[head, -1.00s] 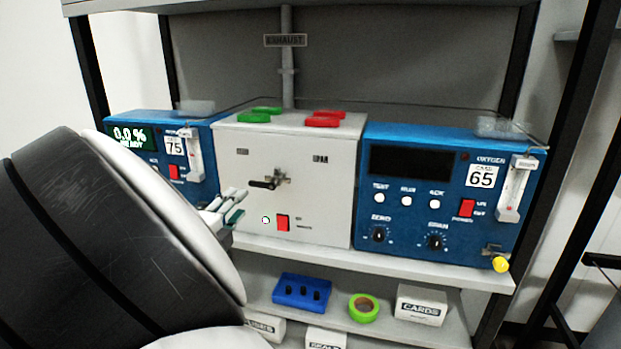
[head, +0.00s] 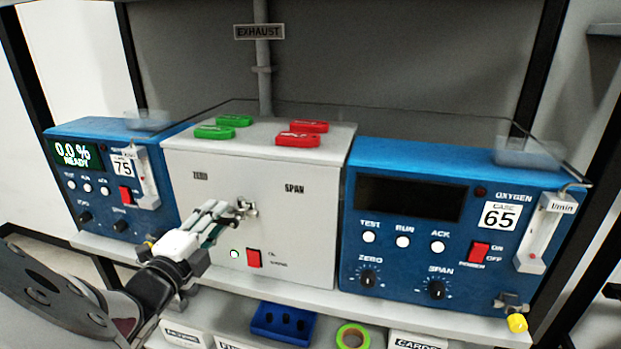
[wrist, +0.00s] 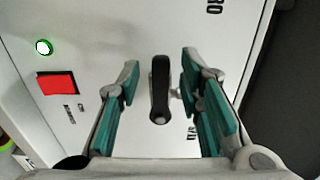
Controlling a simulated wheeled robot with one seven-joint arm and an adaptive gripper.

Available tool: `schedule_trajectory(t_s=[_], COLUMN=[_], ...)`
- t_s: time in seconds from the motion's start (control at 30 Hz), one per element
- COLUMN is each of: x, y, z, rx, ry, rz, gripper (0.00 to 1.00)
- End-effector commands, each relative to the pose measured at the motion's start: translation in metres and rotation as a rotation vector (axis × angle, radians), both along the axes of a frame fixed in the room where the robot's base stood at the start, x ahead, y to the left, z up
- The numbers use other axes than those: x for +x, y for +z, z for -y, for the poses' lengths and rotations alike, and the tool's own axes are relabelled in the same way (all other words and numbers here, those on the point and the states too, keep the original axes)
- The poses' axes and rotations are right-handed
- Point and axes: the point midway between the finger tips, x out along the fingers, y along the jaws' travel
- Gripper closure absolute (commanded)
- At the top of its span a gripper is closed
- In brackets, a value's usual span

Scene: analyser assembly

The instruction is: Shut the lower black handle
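The black handle (wrist: 159,92) is a short lever on a metal valve fitting (head: 246,209) on the front of the white box (head: 300,225). In the wrist view it stands between my two fingers, with a gap on each side. My gripper (wrist: 159,65) is open, with teal pads facing the handle. In the head view my gripper (head: 226,214) is at the box front, just left of the fitting, and its fingers hide the lever. Whether the fingers touch the panel I cannot tell. I see only this one black handle on the box.
A red switch (head: 254,258) and a round white light (head: 234,253) sit below the fitting. Blue analysers stand at left (head: 100,170) and right (head: 440,235).

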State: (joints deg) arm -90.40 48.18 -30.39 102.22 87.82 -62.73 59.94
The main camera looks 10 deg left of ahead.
Motion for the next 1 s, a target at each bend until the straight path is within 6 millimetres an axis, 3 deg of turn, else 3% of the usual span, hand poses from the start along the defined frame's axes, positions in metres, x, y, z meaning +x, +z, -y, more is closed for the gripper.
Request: schedule_trajectory(t_s=[0.4, 0.57, 1.0], x=[-0.0039, -0.0038, -0.0036], y=[-0.0001, 0.0, -0.0016], z=[-0.0006, -0.0006, 0.0002], rx=[0.0, 0.0, -0.051], ry=[0.001, 0.001, -0.002], rz=[0.0, 0.0, -0.005], gripper=[0.67, 1.0, 1.0])
